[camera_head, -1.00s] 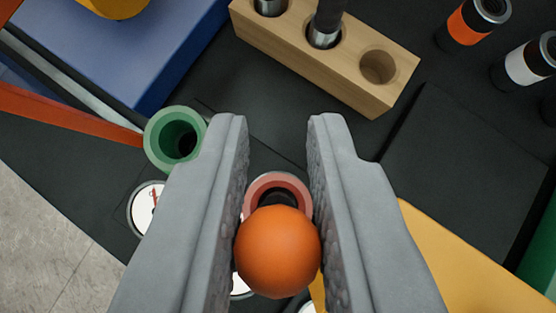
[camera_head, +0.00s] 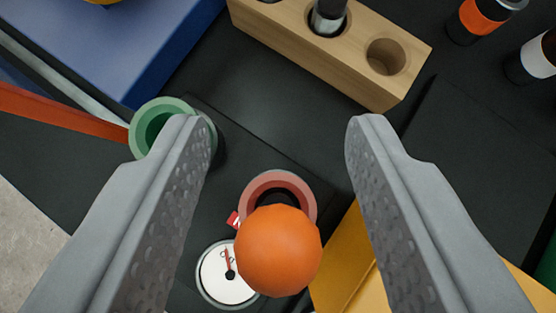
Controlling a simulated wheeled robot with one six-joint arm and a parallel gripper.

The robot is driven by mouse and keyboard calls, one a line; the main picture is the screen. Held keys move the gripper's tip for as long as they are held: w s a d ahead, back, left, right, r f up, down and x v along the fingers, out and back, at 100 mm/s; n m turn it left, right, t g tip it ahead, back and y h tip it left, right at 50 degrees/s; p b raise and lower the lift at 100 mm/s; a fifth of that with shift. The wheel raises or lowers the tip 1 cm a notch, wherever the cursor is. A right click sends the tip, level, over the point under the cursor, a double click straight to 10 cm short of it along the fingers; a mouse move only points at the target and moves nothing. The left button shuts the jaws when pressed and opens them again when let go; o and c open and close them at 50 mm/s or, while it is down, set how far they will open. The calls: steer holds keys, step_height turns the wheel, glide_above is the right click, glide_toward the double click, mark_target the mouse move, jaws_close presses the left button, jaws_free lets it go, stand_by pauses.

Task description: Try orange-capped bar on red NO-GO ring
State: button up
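The orange cap of the bar (camera_head: 278,251) shows as a ball between the fingers, seen from above; the bar below it is hidden. The red ring (camera_head: 276,180) is just beyond the cap, partly covered by it, with its dark opening showing in part. I cannot tell how far the bar sits in the ring. My gripper (camera_head: 276,140) is open, with a clear gap between each finger and the cap. A green ring (camera_head: 150,125) stands to the left, partly behind the left finger.
A wooden block (camera_head: 320,55) with holes stands at the top, a dark bar in one. An orange-banded cylinder (camera_head: 478,22) and a white-banded one (camera_head: 540,62) stand top right. A white dial (camera_head: 222,272) is beside the cap. A blue box (camera_head: 120,45) and yellow panel (camera_head: 348,270) flank the black surface.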

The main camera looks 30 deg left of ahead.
steer(key=v, duration=1.7)
steer(key=shift+s, duration=0.15)
steer(key=shift+r, duration=0.1)
steer(key=shift+d, duration=0.1)
steer(key=s+d+m+t+h, duration=0.1)
steer(key=s+d+m+t, duration=0.1)
steer(key=s+d, duration=0.3)
steer(key=s+d+f+m+t+h, duration=0.1)
steer(key=s+d+t, duration=0.3)
steer(key=s, duration=0.8)
steer(key=s+d+f+m+t+h, duration=0.1)
steer(key=s+d+m+t+h, duration=0.1)
steer(key=s+d, duration=0.3)
steer(key=s+m+t, duration=0.1)
steer(key=s, duration=0.2)
steer(key=shift+s+d+f+t+h, duration=0.2)
steer(key=shift+s+d+t+h, duration=0.05)
steer(key=shift+d+t+h, duration=0.15)
